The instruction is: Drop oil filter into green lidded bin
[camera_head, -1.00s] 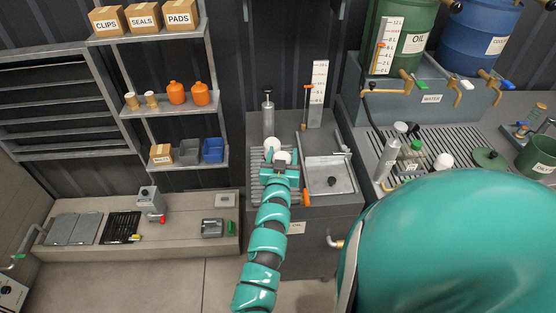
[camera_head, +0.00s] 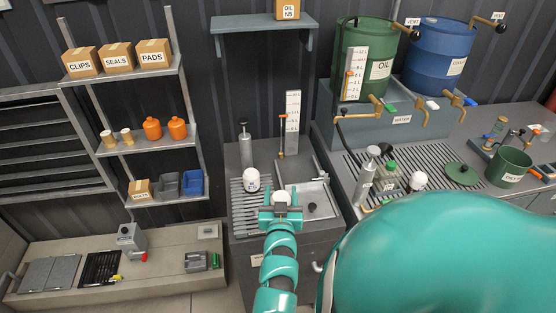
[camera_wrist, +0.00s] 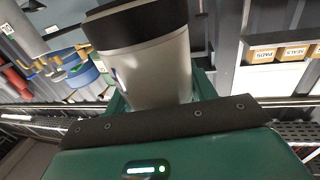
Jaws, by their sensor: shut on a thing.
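My gripper (camera_head: 280,208) is shut on a white oil filter (camera_head: 281,197), in front of the ribbed rack and the steel tray. In the wrist view the held filter (camera_wrist: 150,70) is a pale cylinder with a black end, rising from the jaws. Another white filter (camera_head: 251,182) stands on the ribbed rack, left of my gripper. A green bin (camera_head: 511,166), its label only partly readable, stands at the far right of the bench. It is open at the top. A round green lid (camera_head: 462,174) lies to its left on the slatted grate.
A third white, round-topped object (camera_head: 417,181) stands on the slatted grate (camera_head: 437,197) near a grey pump bottle (camera_head: 367,178). Taps (camera_head: 409,118) project below the green and blue drums. My teal body hides the front right of the bench.

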